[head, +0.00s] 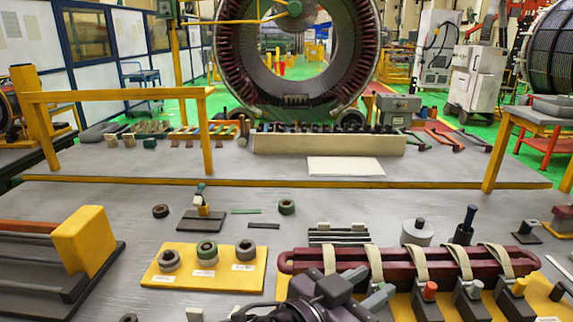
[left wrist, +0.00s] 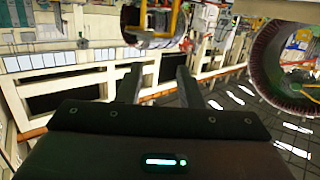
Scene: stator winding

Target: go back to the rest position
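My left gripper (head: 335,288) is at the bottom middle of the head view, in front of the left end of the dark red coil (head: 455,262). It hides part of the coil's holder there. In the left wrist view the two dark fingers of the left gripper (left wrist: 160,85) stand apart with nothing between them. That view looks out across the hall, away from the tabletop. My right gripper does not show in either view.
Grey table (head: 130,190) with a yellow plate (head: 175,280) bearing three rings at the left. Straps, coloured-cap clamps and a grey cylinder (head: 417,232) crowd the right. A yellow rail (head: 120,95) and large stator ring (head: 228,65) stand behind. The table's middle left is fairly clear.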

